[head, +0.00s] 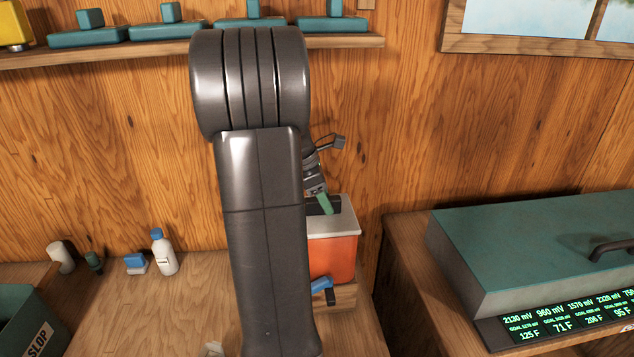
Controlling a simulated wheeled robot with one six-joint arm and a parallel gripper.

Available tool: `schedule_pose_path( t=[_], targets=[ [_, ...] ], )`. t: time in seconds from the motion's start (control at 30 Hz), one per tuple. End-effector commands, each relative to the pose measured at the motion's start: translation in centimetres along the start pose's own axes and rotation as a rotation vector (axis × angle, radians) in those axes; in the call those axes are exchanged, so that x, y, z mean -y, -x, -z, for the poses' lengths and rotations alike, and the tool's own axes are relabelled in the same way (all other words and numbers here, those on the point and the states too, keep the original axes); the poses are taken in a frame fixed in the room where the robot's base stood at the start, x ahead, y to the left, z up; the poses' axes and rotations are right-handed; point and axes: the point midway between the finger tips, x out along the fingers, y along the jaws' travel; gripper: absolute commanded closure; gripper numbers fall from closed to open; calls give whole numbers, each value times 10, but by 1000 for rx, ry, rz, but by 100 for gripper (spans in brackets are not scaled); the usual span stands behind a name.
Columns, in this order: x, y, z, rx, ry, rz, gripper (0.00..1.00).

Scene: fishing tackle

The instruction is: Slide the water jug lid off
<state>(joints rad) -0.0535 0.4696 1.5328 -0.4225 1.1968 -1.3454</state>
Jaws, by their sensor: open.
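The water jug (338,258) is an orange block-shaped cooler, partly hidden behind my arm. Its pale lid (340,224) sits on top, with a dark piece (330,207) on the upper face. My gripper (325,203) reaches down from behind my arm, and a green finger is right at that dark piece. The gripper is open. From this view I cannot tell whether it touches the lid, and its other finger is not clearly visible.
A blue spigot (322,284) sticks out low on the jug's front. A white bottle (163,252) and a blue-white block (135,263) stand left on the wooden counter. A green-lidded box (530,235) lies right. The wooden wall is close behind.

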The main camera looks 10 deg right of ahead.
Motion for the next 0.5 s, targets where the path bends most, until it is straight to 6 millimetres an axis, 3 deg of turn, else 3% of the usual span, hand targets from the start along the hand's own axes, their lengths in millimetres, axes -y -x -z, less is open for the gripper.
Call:
schedule_pose_path(
  t=[0.17,0.43,0.5],
  targets=[
    [0,-11,0,0,0,-1,51],
    [0,-13,0,0,0,-2,51],
    [0,-12,0,0,0,-2,61]
  ],
)
